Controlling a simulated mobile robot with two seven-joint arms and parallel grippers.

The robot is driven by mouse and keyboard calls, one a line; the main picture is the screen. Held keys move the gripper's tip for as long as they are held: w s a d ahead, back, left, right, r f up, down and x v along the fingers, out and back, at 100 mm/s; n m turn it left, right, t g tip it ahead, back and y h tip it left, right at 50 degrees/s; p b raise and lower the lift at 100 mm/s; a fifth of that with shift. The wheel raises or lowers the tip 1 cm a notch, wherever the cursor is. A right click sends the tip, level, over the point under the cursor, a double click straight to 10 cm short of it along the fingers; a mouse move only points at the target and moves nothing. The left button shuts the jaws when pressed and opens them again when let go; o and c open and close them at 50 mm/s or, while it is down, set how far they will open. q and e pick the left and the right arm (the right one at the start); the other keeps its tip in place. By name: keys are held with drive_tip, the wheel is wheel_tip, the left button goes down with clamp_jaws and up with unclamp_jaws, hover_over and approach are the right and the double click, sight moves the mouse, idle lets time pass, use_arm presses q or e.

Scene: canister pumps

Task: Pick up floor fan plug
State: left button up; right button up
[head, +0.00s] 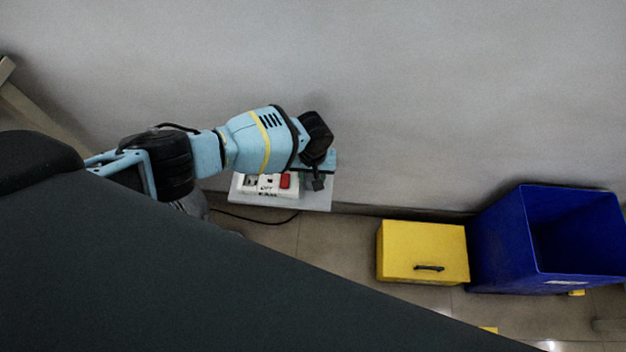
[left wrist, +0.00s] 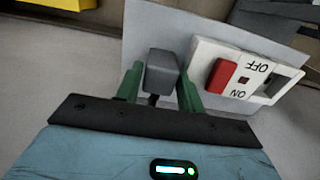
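The floor fan plug (left wrist: 162,72) is a dark grey block between the green fingers of my left gripper (left wrist: 160,88) in the left wrist view. The fingers lie close against both its sides, and a bit of dark cord shows below it. In the head view my left gripper (head: 316,178) points down at the right end of a pale wall plate (head: 318,202), with the small dark plug (head: 318,185) at its tip. A white socket unit (left wrist: 240,70) with a red switch sits beside the plug. The plug's far end is hidden. My right gripper is not in view.
A yellow box (head: 425,248) with a dark handle and an open blue bin (head: 505,250) stand on the floor to the right. A dark cable (head: 255,221) runs along the floor below the plate. A large dark surface covers the lower left. The grey wall is bare.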

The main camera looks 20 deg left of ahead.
use_arm(q)
drive_tip(key=shift+f, duration=0.4)
drive_tip(key=c, duration=0.6)
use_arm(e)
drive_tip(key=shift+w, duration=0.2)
